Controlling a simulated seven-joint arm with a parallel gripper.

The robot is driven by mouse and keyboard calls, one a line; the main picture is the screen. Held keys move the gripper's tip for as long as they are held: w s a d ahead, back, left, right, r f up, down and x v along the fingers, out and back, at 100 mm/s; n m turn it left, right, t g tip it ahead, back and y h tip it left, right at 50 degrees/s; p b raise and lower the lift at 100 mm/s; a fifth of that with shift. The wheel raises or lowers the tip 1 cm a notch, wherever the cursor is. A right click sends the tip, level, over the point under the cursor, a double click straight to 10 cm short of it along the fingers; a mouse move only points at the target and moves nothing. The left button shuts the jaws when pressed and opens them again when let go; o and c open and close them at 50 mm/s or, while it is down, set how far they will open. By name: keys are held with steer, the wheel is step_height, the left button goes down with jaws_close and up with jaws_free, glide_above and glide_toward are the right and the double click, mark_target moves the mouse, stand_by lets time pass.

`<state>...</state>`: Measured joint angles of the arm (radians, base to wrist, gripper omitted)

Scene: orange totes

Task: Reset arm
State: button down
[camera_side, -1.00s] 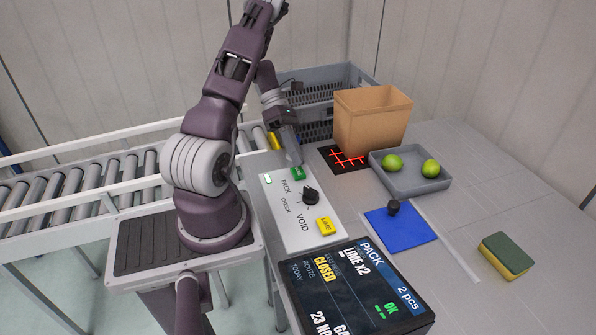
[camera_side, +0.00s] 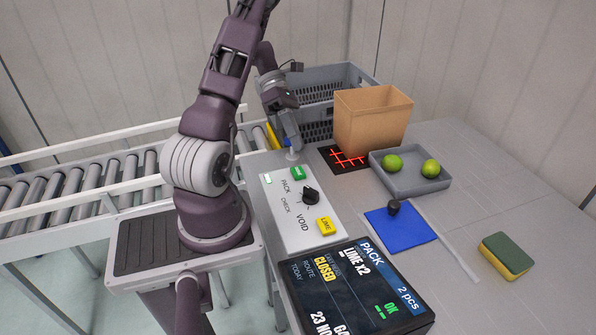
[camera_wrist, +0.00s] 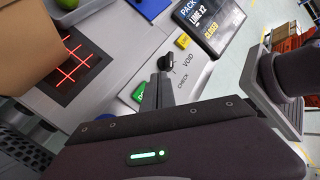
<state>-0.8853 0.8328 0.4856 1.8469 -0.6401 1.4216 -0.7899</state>
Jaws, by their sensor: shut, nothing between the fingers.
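My gripper (camera_side: 292,152) is shut and empty, above the far end of the white control panel (camera_side: 281,218), close to the green button (camera_side: 298,172). In the wrist view my closed fingers (camera_wrist: 161,88) point toward the panel and partly cover the green button (camera_wrist: 139,94). The panel also carries a black knob (camera_side: 311,195) and a yellow button (camera_side: 325,226). I cannot tell the exact height of the fingertips above the panel.
A cardboard box (camera_side: 372,122) stands beside a red-lit grid (camera_side: 346,158). A grey tray (camera_side: 440,184) holds two limes (camera_side: 393,162). Grey crates (camera_side: 318,125) stand behind my gripper. A screen (camera_side: 352,295), blue mat (camera_side: 398,234) and sponge (camera_side: 507,256) lie nearer the front.

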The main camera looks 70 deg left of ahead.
steer(key=w+d+r+m+g+y, duration=0.15)
steer(key=d+r+m+y, duration=0.35)
steer(key=d+r+m, duration=1.1)
steer(key=s+d+r+m+t+y, duration=0.2)
steer(key=s+d+m+t+y, duration=0.2)
steer(key=s+d+m, duration=0.5)
steer(key=shift+d+m+t, duration=0.55)
steer(key=shift+d+m, duration=0.05)
steer(key=shift+m, duration=1.6)
